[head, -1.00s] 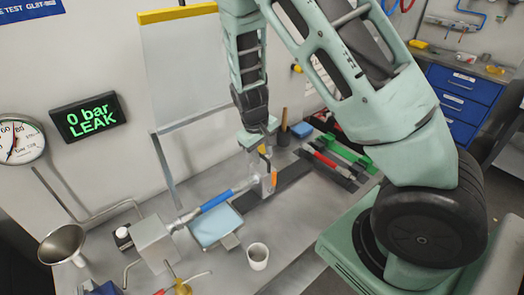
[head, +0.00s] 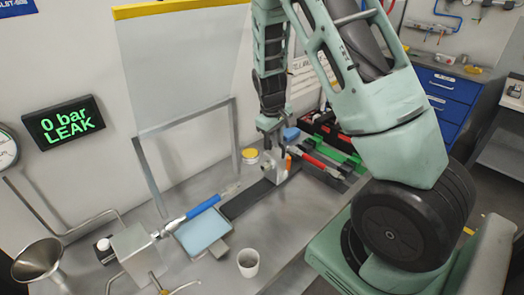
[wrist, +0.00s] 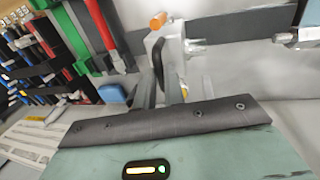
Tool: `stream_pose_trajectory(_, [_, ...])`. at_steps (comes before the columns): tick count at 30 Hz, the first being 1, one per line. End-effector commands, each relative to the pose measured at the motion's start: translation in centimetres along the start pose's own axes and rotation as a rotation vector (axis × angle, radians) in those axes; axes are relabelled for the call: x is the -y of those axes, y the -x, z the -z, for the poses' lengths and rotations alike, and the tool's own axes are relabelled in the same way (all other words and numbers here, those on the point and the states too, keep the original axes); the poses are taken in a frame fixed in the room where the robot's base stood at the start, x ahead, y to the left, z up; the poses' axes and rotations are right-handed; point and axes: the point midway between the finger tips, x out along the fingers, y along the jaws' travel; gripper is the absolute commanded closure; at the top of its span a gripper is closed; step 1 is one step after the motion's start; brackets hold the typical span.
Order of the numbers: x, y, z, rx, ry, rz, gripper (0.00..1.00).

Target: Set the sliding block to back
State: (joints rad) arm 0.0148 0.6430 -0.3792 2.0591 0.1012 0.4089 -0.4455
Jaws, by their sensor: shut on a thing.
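The sliding block (head: 280,172) is a pale grey block with an orange knob on top. It sits on the dark rail (head: 238,204) on the bench, toward the rail's far right part. My gripper (head: 270,139) reaches down to it from above. In the wrist view the block (wrist: 165,48) stands right beyond my fingertips (wrist: 163,88), with its orange knob (wrist: 158,20) and a dark curved handle facing them. My gripper is shut on the block; the exact contact is partly hidden. A blue-sleeved pipe (head: 203,207) ends short of the block, with a gap between.
A red-handled tool (head: 322,160) and green holder lie to the right. A frame with a white panel (head: 182,70) rises behind.

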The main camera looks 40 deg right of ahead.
Motion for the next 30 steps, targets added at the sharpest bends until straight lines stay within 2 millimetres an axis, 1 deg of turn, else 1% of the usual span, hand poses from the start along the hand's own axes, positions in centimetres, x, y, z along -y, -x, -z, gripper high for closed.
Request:
stream_pose_trajectory(1, [-1.0,-0.3,0.1,-0.005,-0.004,-0.002,1.00])
stream_pose_trajectory(4, [-2.1,-0.5,0.1,-0.005,-0.003,-0.002,1.00])
stream_pose_trajectory(8, [-2.7,-0.5,0.1,-0.006,0.001,-0.003,1.00])
stream_pose_trajectory(15, [-2.9,-0.4,0.1,-0.006,0.000,-0.006,1.00])
stream_pose_trajectory(16, [-2.9,-0.4,0.1,-0.006,0.000,-0.006,0.87])
stream_pose_trajectory(17, [-2.9,-0.4,0.1,-0.006,-0.001,-0.006,0.78])
stream_pose_trajectory(18, [-2.9,-0.4,0.1,-0.006,-0.001,-0.006,0.67])
stream_pose_trajectory(26, [-2.7,-0.4,0.0,-0.003,0.000,-0.003,0.67])
stream_pose_trajectory(30, [-2.6,0.2,0.1,-0.005,0.001,-0.003,0.67])
